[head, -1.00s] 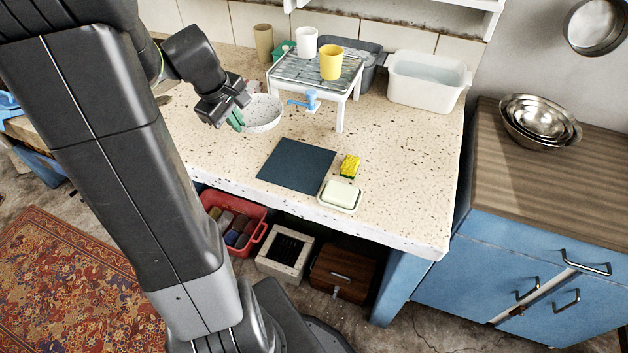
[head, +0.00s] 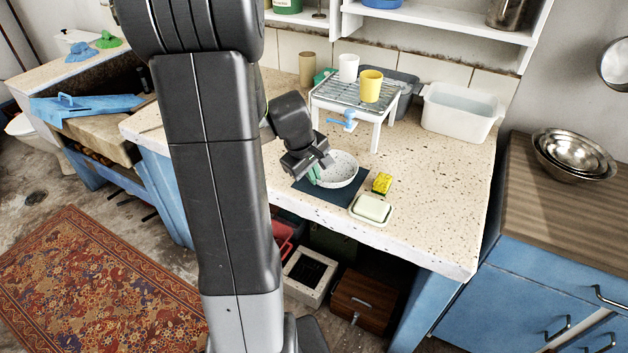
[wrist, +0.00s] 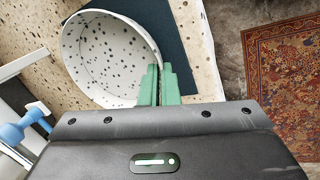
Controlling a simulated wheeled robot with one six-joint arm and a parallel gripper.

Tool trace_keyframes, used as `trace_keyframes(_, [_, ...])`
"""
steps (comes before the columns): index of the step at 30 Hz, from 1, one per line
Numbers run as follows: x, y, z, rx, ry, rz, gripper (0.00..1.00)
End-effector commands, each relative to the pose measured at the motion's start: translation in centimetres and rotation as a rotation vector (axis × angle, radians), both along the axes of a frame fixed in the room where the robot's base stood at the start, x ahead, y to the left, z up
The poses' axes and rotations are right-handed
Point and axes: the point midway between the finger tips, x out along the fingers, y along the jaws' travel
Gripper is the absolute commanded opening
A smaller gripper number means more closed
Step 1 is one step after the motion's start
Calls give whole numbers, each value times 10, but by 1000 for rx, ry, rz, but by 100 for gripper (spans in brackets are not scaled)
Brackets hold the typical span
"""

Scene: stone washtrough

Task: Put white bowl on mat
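The white speckled bowl (head: 341,168) is upright over the dark blue mat (head: 312,201) on the stone counter. It also shows in the wrist view (wrist: 100,68), with part of the mat (wrist: 172,38) beside and beneath it. My gripper (head: 313,174) is at the bowl's left side. In the wrist view its green fingers (wrist: 158,84) are close together with the bowl's rim between them, so it is shut on the rim. The bowl hides much of the mat, and I cannot tell whether its base touches it.
A yellow sponge (head: 382,183) and a soap dish (head: 371,209) lie right of the mat. Behind stands a white rack (head: 376,118) with a white cup (head: 348,67) and a yellow cup (head: 370,86). A white basin (head: 460,112) is back right. The counter's right part is clear.

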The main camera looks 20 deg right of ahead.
Motion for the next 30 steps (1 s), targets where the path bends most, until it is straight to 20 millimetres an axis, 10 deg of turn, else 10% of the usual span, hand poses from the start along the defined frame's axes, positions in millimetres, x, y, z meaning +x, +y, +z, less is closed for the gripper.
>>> trace_keyframes(14, [0,0,-21,0,-1,-1,0])
trace_keyframes(18, [0,0,-19,0,0,-1,24])
trace_keyframes(30, [0,3,-4,-1,-4,-1,24])
